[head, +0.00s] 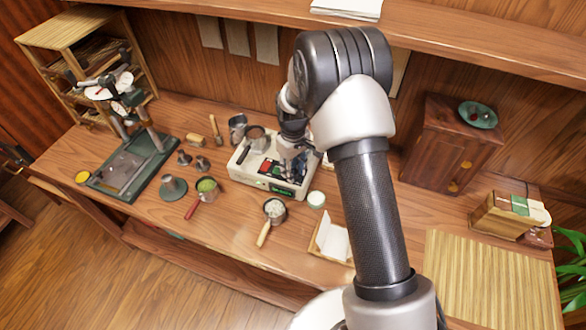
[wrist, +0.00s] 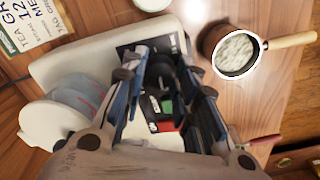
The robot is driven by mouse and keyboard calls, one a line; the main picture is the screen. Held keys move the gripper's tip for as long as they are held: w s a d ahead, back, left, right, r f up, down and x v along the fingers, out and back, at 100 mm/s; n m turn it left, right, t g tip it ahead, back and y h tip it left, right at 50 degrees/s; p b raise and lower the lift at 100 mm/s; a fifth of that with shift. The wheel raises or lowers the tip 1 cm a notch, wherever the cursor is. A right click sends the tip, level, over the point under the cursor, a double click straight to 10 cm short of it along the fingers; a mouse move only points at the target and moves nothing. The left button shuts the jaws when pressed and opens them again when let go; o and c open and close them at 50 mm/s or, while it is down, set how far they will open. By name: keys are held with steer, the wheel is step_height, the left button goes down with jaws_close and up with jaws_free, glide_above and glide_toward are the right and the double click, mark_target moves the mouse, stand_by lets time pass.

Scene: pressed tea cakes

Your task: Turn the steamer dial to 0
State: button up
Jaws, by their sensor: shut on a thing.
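The steamer (head: 246,165) is a white box on the wooden table in the head view, with a panel of dark, red and green patches and a small green display on its front. In the wrist view its white body (wrist: 75,58) lies under my gripper. The black dial (wrist: 160,72) shows between the two fingers there. My gripper (wrist: 158,88) comes down over the panel and is shut on the dial, one finger on each side. In the head view my gripper (head: 289,158) largely hides the dial. I cannot read the dial's setting.
A wood-handled pan of pale contents (head: 274,208) and a small white-lidded jar (head: 316,199) stand in front of the steamer. A red-handled cup of green powder (head: 207,186) is to the left. A metal jug (head: 237,127) stands behind. The table's front edge is mostly clear.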

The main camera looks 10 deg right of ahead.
steer(key=shift+n, duration=0.6)
steer(key=o, duration=0.8)
steer(key=shift+r, duration=0.1)
step_height(320, 180, up, 12)
stand_by(0.6)
